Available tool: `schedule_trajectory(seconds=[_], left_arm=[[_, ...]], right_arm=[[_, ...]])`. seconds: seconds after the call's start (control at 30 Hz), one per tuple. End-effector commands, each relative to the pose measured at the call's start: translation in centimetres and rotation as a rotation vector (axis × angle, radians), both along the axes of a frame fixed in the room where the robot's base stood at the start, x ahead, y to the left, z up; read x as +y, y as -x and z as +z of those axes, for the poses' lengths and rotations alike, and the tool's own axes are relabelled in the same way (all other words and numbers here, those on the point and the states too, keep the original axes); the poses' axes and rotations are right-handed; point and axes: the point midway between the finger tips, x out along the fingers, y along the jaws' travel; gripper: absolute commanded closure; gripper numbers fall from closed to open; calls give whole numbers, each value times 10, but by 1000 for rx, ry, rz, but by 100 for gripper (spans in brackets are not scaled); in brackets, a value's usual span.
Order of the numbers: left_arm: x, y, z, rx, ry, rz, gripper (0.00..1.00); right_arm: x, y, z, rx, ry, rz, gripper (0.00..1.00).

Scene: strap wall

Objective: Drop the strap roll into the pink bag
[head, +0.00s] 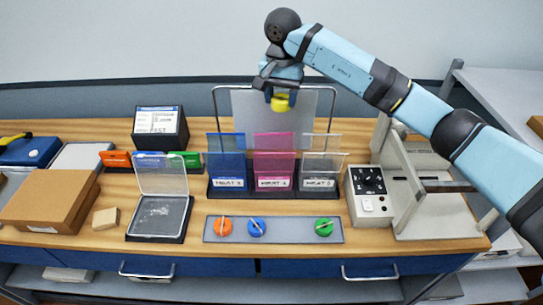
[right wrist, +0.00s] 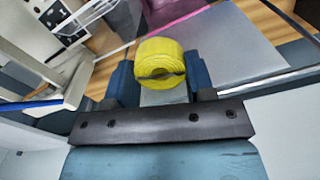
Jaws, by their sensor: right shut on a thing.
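The strap roll (head: 281,103) is a small yellow roll. My right gripper (head: 277,90) is shut on it and holds it in the air. In the right wrist view the roll (right wrist: 160,62) sits between the two blue fingers. The pink bag (head: 273,160) is a clear pink-tinted pouch in the middle slot of a dark holder, with a white label on its front. In the head view the roll appears above the bag and a little to its right. A pink edge (right wrist: 185,20) shows beyond the roll in the right wrist view. My left gripper is out of view.
A blue bag (head: 227,158) and a clear bag (head: 319,165) flank the pink one. A grey panel in a wire frame (head: 242,105) stands behind. A white control box (head: 369,195) and a press-like machine (head: 425,200) stand right. A strip with coloured knobs (head: 290,230) lies in front.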

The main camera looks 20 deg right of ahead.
Motion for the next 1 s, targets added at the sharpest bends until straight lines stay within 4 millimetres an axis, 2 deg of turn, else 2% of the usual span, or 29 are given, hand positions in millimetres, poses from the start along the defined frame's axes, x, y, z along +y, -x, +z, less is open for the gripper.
schedule_trajectory(seconds=[0.3, 0.5, 0.93, 0.97, 1.0], left_arm=[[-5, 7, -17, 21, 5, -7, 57], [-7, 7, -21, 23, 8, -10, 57], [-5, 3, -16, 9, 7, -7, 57], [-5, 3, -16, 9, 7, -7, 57], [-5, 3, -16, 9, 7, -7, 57]], right_arm=[[0, 0, -34, 5, -1, 1, 74], [0, -1, -52, 3, -1, 1, 74], [0, -1, -59, 2, 0, 1, 74], [0, -1, -59, 2, 0, 1, 44], [0, -1, -59, 2, 0, 1, 35]])
